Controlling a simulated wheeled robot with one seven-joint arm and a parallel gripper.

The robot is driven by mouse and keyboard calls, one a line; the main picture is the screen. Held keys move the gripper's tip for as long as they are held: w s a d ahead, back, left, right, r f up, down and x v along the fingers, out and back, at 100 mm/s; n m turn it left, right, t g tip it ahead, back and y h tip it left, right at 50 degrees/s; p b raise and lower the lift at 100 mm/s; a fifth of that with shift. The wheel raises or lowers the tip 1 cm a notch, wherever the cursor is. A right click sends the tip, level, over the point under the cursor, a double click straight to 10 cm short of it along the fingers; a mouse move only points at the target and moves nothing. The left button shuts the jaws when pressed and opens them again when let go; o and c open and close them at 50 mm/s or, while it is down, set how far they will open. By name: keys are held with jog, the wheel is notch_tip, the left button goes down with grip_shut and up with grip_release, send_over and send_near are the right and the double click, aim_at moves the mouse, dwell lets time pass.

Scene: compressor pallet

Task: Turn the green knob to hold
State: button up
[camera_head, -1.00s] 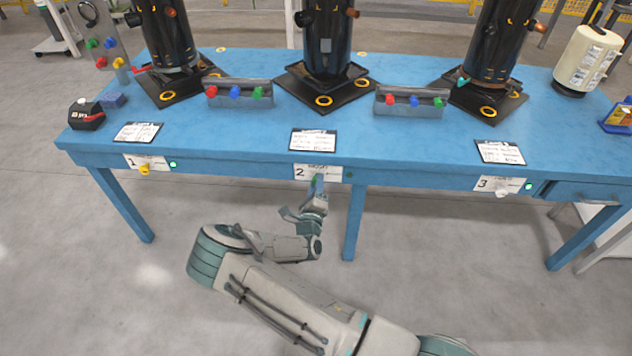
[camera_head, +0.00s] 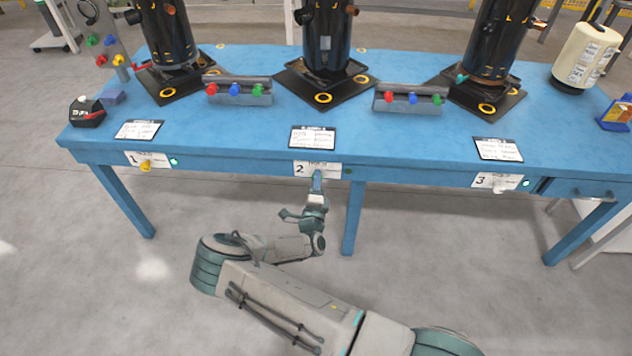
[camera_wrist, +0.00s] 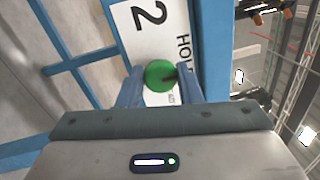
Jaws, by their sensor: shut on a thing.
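The green knob (camera_wrist: 159,75) sits on the white plate (camera_wrist: 135,22) marked "2", seen close in the wrist view. Part of the word "HOLD" shows on the plate beside the knob. A dark pointer mark on the knob points toward the right, near that lettering. My gripper (camera_wrist: 160,92) is shut on the knob, one finger on each side. In the head view my gripper (camera_head: 317,183) reaches the plate (camera_head: 318,169) at the table's front edge and hides the knob.
The blue table (camera_head: 400,155) carries black compressors and boxes with coloured knobs. Plate 1 has a yellow knob (camera_head: 146,165) and plate 3 a white knob (camera_head: 499,183). A table leg (camera_head: 354,217) stands just right of my arm. The floor in front is free.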

jog(key=shift+s+f, duration=0.1)
jog(key=o, duration=1)
jog(key=shift+c, duration=0.2)
jog(key=s+f, duration=0.2)
jog(key=s, duration=1.1)
jog(key=shift+s+a, duration=0.15)
jog(key=shift+s, duration=0.15)
jog(key=shift+r, duration=0.1)
